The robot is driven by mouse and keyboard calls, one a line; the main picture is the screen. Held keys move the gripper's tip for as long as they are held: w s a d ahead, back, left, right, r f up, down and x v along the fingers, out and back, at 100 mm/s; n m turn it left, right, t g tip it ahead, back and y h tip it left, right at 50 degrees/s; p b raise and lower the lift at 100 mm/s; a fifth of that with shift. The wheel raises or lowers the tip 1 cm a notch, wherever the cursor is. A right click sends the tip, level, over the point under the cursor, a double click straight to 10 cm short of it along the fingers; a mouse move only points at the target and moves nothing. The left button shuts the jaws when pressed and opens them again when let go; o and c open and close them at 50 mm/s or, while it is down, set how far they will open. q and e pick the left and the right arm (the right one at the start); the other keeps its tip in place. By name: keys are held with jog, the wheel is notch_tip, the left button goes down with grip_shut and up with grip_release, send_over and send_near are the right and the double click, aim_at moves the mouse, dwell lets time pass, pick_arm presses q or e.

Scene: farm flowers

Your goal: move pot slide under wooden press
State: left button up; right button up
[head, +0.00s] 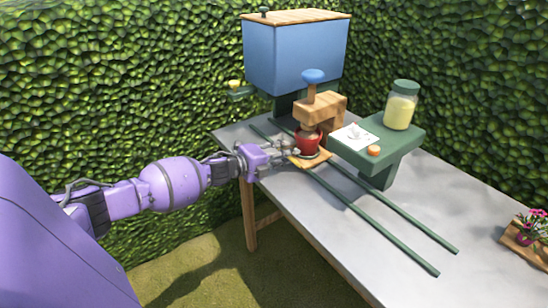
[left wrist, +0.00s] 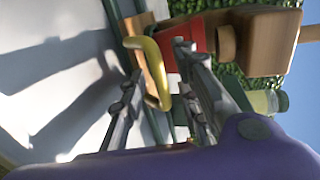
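A red pot (head: 308,142) stands upright on a small wooden slide (head: 314,161) that sits across two dark green rails. A yellow curved handle (left wrist: 157,78) on the slide lies between the fingers of my left gripper (left wrist: 158,75). The fingers are apart; firm contact with the handle does not show. My right gripper is not in view.
A green side shelf (head: 376,145) holds a jar (head: 401,105), a white card and an orange lid. A blue hopper (head: 295,55) stands behind the press. The rails (head: 370,212) run clear toward the near right. Pink flowers (head: 529,229) are at the right edge.

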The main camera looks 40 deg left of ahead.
pick_arm(q)
jog(key=v, duration=1.1)
jog(key=shift+s, duration=0.25)
jog(key=s+d+f+n+g+y+p, duration=0.1)
jog(key=s+d+f+n+y+p, duration=0.15)
jog(key=s+d+f+n, duration=0.5)
jog(key=s+d+f+n+g+y+p, duration=0.1)
jog(key=s+d+f+n+g+p, duration=0.15)
jog(key=s+f, duration=0.9)
jog(key=s+d+n+g+p, duration=0.1)
jog(key=s+d+n+p, duration=0.2)
jog(key=s+d+n, duration=0.2)
jog(key=s+d+r+n+g+p, duration=0.1)
jog(key=s+d+n+p, duration=0.2)
jog(key=s+d+n, duration=0.3)
jog(key=shift+s+d+r+g+y, duration=0.4)
jog(key=shift+s+d, duration=2.05)
jog(key=shift+s, duration=2.7)
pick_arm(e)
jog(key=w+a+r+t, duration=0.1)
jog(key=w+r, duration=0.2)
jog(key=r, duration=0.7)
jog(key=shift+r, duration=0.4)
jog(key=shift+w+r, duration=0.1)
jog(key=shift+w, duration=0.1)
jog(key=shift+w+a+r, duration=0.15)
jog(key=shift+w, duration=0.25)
